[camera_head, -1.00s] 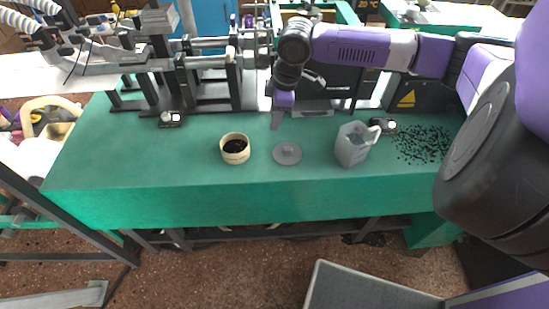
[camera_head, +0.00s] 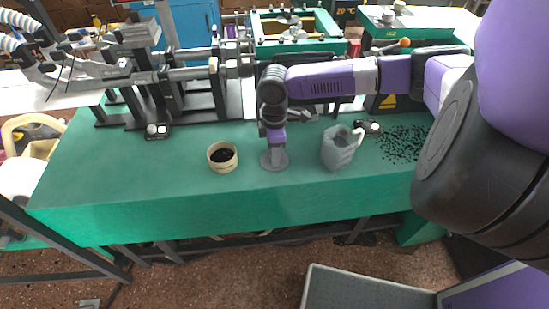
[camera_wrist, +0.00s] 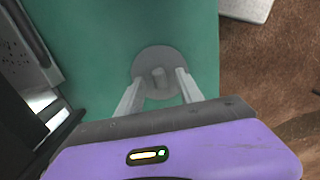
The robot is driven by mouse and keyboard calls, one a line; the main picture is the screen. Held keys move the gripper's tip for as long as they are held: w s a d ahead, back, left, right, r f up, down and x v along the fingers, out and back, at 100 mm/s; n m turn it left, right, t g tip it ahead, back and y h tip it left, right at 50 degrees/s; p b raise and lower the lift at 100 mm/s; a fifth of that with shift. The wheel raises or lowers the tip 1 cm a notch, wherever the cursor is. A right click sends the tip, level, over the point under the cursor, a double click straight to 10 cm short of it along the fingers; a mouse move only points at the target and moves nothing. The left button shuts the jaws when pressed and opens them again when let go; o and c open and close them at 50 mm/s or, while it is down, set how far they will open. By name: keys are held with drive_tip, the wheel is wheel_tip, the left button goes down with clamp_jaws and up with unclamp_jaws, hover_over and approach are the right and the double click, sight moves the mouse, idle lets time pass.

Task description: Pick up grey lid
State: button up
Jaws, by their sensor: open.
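The grey lid (camera_head: 275,165) is a flat round disc lying on the green bench, between the round tub and the grey jug. In the wrist view the lid (camera_wrist: 145,61) shows a small raised knob (camera_wrist: 160,78) at its middle. My gripper (camera_head: 272,154) points down just above the lid and hides part of it in the head view. In the wrist view my gripper (camera_wrist: 156,85) is open, with one finger on each side of the knob. I cannot tell how far the fingertips are above the disc.
A cream tub (camera_head: 223,166) with dark contents stands left of the lid. A grey jug (camera_head: 338,152) with a handle stands to the right. Dark bits (camera_head: 402,143) are scattered further right. Machinery (camera_head: 200,85) lines the back of the green bench (camera_head: 120,180).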

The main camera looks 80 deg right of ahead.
drive_tip(key=shift+f, duration=0.1)
drive_tip(key=shift+c, duration=0.2)
clamp_jaws()
